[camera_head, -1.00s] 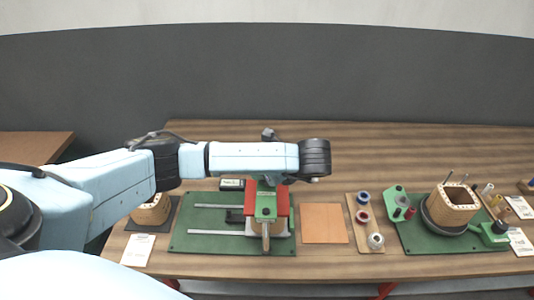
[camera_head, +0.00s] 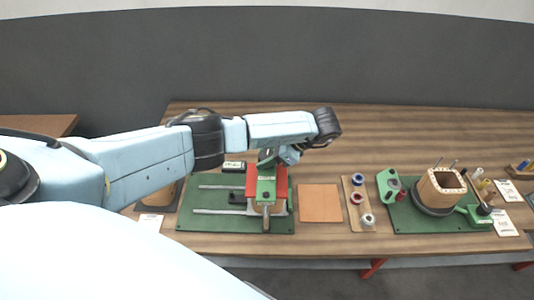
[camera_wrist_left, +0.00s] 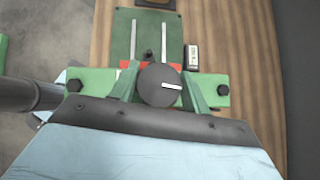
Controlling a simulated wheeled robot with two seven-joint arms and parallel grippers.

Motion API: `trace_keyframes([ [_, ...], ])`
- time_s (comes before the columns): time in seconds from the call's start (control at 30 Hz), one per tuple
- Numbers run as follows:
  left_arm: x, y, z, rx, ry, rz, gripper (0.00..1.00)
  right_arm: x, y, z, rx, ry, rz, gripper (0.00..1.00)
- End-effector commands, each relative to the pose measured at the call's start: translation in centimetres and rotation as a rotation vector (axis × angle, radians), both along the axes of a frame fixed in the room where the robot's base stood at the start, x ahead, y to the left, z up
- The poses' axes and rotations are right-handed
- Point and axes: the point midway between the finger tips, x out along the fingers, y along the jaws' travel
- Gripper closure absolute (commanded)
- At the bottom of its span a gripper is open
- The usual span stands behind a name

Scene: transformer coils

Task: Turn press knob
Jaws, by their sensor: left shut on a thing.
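The press knob (camera_wrist_left: 158,84) is a dark round knob with a white mark line, seen from above in the left wrist view. It sits over the press's green crossbeam (camera_wrist_left: 219,92), which has a dark bolt at each end. My left gripper (camera_wrist_left: 160,92) is shut on the knob, one finger on each side of it. In the head view the press (camera_head: 266,189) has a green beam over a red plate (camera_head: 281,181) and stands on a green base (camera_head: 190,222). My wrist hides the knob there. My right gripper does not show.
An orange square pad (camera_head: 319,203) lies right of the press. A wooden strip (camera_head: 357,206) with small spools and a second green base (camera_head: 405,222) with a square wooden coil form (camera_head: 440,190) stand further right. The back of the table is clear.

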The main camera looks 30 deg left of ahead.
Motion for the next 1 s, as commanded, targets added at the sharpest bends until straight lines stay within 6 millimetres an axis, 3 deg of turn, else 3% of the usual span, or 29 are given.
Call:
trace_keyframes([
  [0.47, -0.07, -0.09, -0.17, -0.004, 0.001, 0.013, 0.76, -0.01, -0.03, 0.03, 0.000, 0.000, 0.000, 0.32],
  [0.5, -0.07, -0.09, -0.17, -0.004, 0.001, 0.013, 0.51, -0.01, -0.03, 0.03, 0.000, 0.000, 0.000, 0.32],
  [0.63, -0.06, -0.08, -0.13, -0.003, 0.001, 0.012, 0.34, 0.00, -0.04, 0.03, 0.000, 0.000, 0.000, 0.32],
  [1.0, 0.08, -0.20, 0.11, -0.002, 0.000, 0.011, 0.32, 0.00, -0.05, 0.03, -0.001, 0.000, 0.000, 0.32],
])
